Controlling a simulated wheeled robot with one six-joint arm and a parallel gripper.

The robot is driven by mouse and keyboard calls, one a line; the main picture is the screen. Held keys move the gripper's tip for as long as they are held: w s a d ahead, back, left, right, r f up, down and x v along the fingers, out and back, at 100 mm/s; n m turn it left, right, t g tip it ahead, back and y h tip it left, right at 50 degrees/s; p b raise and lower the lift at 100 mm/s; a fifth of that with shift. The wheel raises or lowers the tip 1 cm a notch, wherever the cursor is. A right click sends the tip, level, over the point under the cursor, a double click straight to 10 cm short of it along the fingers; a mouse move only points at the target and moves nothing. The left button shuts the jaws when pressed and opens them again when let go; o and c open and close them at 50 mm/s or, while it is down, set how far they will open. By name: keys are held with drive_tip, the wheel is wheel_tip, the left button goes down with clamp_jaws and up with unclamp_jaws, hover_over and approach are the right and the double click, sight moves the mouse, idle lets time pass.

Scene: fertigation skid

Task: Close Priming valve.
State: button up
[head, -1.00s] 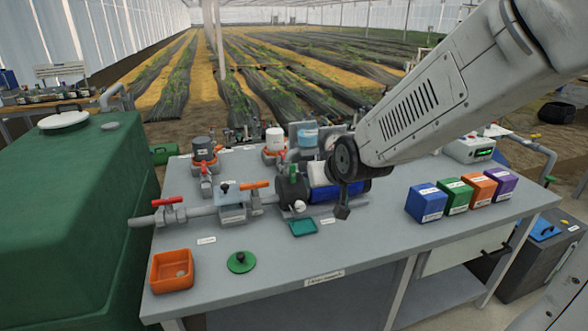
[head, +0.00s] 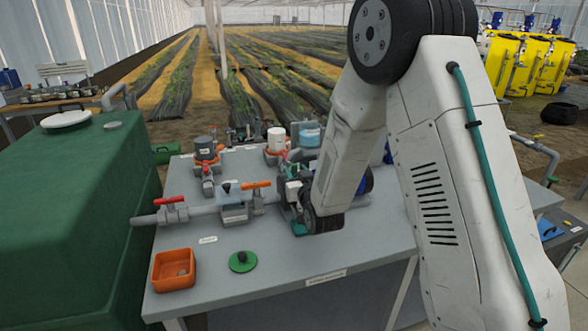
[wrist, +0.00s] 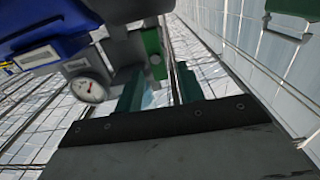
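I cannot read which valve is labelled Priming valve. A red-handled valve (head: 171,201) sits on the pipe at the left of the bench, its handle lying along the pipe. An orange-handled valve (head: 256,186) stands right of it on the same line, its handle also roughly along the pipe. In the wrist view my gripper (wrist: 158,86) has two green fingers apart, with nothing clearly held between them. A dark fitting with a green part (wrist: 153,52) is just beyond the fingers. In the head view my arm hides most of the pump and gripper.
A pressure gauge (wrist: 88,89) is close by at left in the wrist view. An orange tray (head: 173,270) and a green lid (head: 242,262) lie on the front of the bench (head: 222,295). A large green tank (head: 70,220) stands at left.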

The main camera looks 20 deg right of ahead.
sight(295, 169)
drive_tip(key=shift+w, duration=1.6)
clamp_jaws()
